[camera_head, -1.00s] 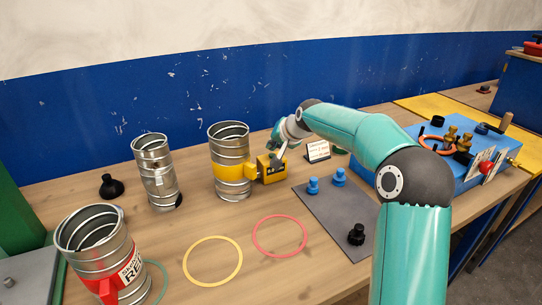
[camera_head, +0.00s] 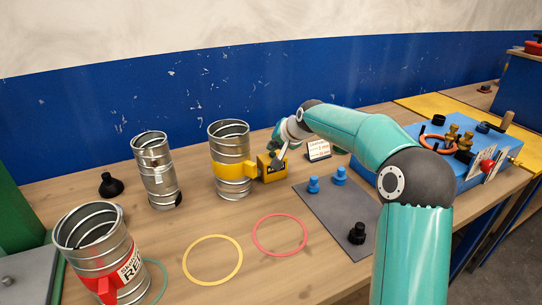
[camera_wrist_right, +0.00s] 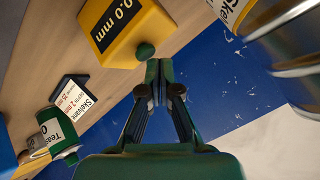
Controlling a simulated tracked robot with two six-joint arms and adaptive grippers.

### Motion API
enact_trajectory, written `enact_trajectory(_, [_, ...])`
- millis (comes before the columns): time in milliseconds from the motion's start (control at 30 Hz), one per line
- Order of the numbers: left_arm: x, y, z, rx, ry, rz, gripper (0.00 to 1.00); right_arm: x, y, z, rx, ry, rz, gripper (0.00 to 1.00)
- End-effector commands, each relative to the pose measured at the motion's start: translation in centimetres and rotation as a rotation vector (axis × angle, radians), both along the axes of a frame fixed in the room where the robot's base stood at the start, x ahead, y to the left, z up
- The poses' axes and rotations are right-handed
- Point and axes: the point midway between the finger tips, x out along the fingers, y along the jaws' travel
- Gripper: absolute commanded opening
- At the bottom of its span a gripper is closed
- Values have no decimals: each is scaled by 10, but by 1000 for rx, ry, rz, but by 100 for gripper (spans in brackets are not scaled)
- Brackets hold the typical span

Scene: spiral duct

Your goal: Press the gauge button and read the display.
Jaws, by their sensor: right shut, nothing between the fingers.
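The yellow gauge (camera_head: 271,169) sits against the yellow band of a ribbed metal duct (camera_head: 229,138). In the right wrist view the gauge (camera_wrist_right: 125,22) has a black display (camera_wrist_right: 111,22) with white text that reads "0.0 mm". Its green round button (camera_wrist_right: 145,50) is on the side facing my fingers. My right gripper (camera_wrist_right: 158,68) is shut and empty, its fingertips close beside the button; I cannot tell whether they touch it. In the head view my right gripper (camera_head: 279,158) is just above the gauge, small and partly hidden by its wrist. My left gripper is not in view.
A small white sign (camera_head: 318,149) stands right of the gauge. A grey mat (camera_head: 325,215) with blue and black knobs lies in front. Another duct (camera_head: 155,172) and a red-labelled duct (camera_head: 97,250) stand left. Yellow (camera_head: 212,260) and red (camera_head: 279,235) rings lie on the bench.

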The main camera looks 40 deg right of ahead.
Motion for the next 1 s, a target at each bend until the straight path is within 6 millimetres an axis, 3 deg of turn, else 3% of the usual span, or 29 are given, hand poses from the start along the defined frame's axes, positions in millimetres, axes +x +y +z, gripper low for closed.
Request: enact_trajectory(1000, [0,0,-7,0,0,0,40,0,0,-8,0,0,0,0])
